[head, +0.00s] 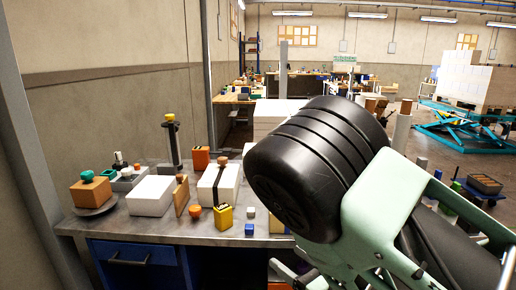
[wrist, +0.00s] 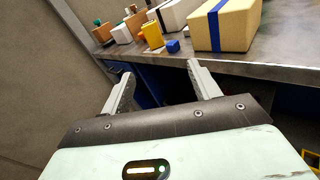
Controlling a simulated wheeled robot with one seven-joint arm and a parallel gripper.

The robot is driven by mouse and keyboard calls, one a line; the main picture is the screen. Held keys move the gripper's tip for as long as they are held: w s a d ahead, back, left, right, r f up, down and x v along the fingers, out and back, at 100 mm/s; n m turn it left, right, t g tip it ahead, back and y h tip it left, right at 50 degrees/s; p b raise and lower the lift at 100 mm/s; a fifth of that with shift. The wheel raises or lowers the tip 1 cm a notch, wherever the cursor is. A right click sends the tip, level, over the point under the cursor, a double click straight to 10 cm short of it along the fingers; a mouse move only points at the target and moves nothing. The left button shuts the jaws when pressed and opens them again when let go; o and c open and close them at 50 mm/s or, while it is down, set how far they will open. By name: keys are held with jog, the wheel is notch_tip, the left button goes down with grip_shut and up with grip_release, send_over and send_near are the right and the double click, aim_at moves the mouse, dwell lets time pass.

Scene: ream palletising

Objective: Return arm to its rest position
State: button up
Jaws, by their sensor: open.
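My gripper (wrist: 160,88) shows in the wrist view with its two grey fingers spread wide apart and nothing between them. It is in front of the workbench's front edge, apart from the things on top. In the head view, my black and pale green arm fills the right centre and hides part of the bench and the room behind; the gripper's fingers do not show there. The workbench (head: 150,228) has a grey top and blue drawers.
On the bench stand white reams (head: 151,195), one with a dark strap (head: 218,184), a yellow box (head: 223,217), an orange box (head: 90,192) and a blue cube (head: 250,229). The wrist view shows a tan box with a blue strap (wrist: 232,27). A loaded pallet (head: 470,77) stands at the far right.

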jog(key=s+d+r+m+g+h+p, duration=0.1)
jog(key=s+d+r+m+g+h, duration=0.1)
jog(key=s+m, duration=0.5)
jog(key=s+d+r+m+g+h+p, duration=0.1)
jog(key=s+r+m+g+h, duration=0.4)
jog(key=m, duration=1.1)
jog(key=s+d+r+m+g+h+p, duration=0.1)
jog(key=s+d+r+m+g+h, duration=0.2)
jog(key=s+m, duration=0.7)
notch_tip(320, 180, up, 2)
jog(key=m+g, duration=0.1)
jog(key=g, duration=0.2)
jog(key=shift+s+d+h, duration=0.15)
jog(key=shift+d+h, duration=0.15)
